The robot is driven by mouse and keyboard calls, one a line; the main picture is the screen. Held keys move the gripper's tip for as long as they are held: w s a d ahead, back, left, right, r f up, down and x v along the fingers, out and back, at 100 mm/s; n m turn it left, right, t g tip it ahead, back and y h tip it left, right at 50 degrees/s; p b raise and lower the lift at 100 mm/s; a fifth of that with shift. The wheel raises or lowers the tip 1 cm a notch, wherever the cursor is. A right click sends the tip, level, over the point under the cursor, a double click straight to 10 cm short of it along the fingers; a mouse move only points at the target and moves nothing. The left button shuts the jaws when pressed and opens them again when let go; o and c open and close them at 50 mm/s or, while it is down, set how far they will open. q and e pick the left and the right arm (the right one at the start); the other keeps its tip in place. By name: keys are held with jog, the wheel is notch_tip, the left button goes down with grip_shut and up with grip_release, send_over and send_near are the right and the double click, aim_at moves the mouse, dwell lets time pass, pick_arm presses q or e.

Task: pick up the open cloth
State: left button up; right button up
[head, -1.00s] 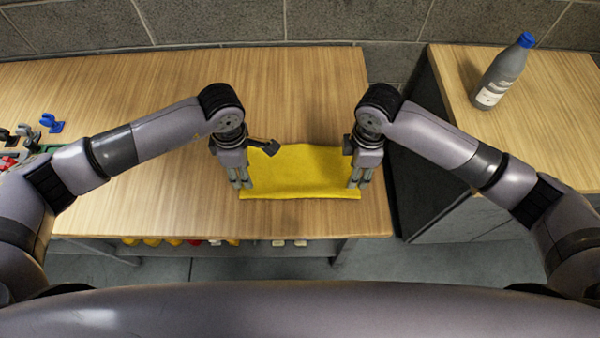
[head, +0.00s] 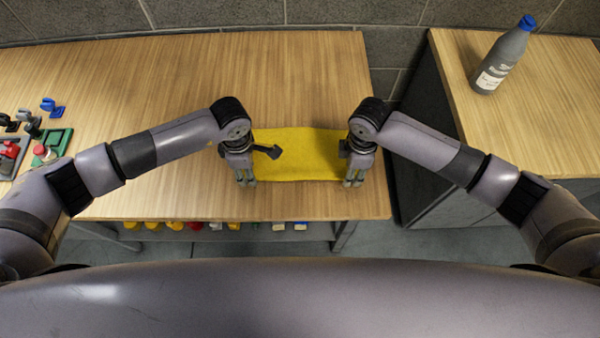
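The open yellow cloth (head: 300,160) lies spread flat on the wooden table, close to the front edge. My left gripper (head: 246,184) points down at the cloth's front left corner. My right gripper (head: 354,185) points down at its front right corner. Both hands hide the cloth's side edges. The fingers of each gripper look close together. I cannot tell whether they are shut or whether any cloth is between them.
The wooden table (head: 150,75) is clear behind the cloth. Colored parts and a green block (head: 52,143) sit at the far left. A grey bottle with a blue cap (head: 503,58) stands on the separate right-hand counter (head: 545,110). Several small items lie on a shelf below.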

pick_arm(q)
jog(key=shift+f+b, duration=0.55)
jog(key=shift+f, duration=0.05)
pick_arm(e)
jog(key=shift+f, duration=0.6)
pick_arm(q)
jog(key=shift+f, duration=0.1)
jog(key=shift+s+f, duration=0.15)
jog(key=c, duration=0.9)
pick_arm(e)
jog(key=shift+s+f, duration=0.15)
jog(key=shift+f, duration=0.05)
jog(key=c, duration=0.9)
pick_arm(q)
jog(key=shift+a, duration=0.1)
grip_shut()
pick_arm(e)
jog(key=shift+s+d, duration=0.1)
grip_shut()
